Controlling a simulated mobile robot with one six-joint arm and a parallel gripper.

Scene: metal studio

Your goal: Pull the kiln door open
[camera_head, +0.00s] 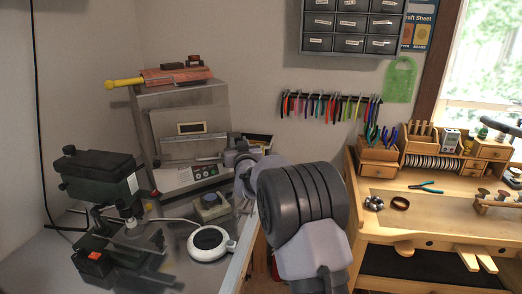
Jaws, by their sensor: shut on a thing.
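The kiln (150,98) is a grey metal box at the back of the left bench. Its door (165,125) faces forward and has a small framed window. A bar handle (185,162) runs across the door's lower part. My gripper (226,157) is at the right end of this handle and is shut on it. The fingertips are small and partly hidden by my wrist. I cannot tell clearly whether the door stands slightly ajar. A control panel with buttons (203,171) is below the door.
A dark drill-like machine (104,175) stands at left. A round white device (207,243) and a grey box with a knob (211,207) lie on the bench in front of the kiln. A yellow-handled tool (125,83) lies on top. A wooden workbench (440,210) is at right.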

